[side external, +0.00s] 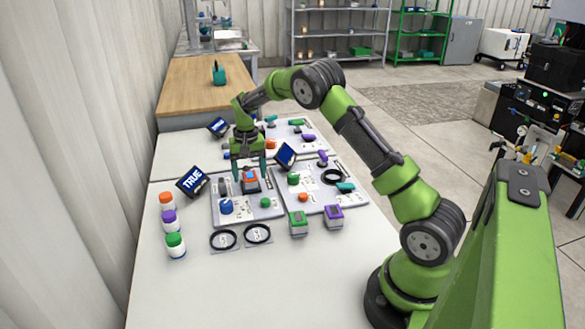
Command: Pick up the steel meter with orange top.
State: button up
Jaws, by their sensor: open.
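The steel meter with orange top (251,185) stands on the left grey board (232,217), small in this view. My gripper (249,170) points down over it, with its two fingers apart. The fingers appear to be on either side of the meter's top. I cannot tell whether they touch it. The fingers hide part of the meter.
A green-topped meter (298,223) and a purple-topped meter (334,217) stand in front of the right board (322,204). A blue knob (226,207) is near the meter. Capped bottles (169,220) and a "TRUE" display (192,181) are left.

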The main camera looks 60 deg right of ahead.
jog(key=c, duration=1.3)
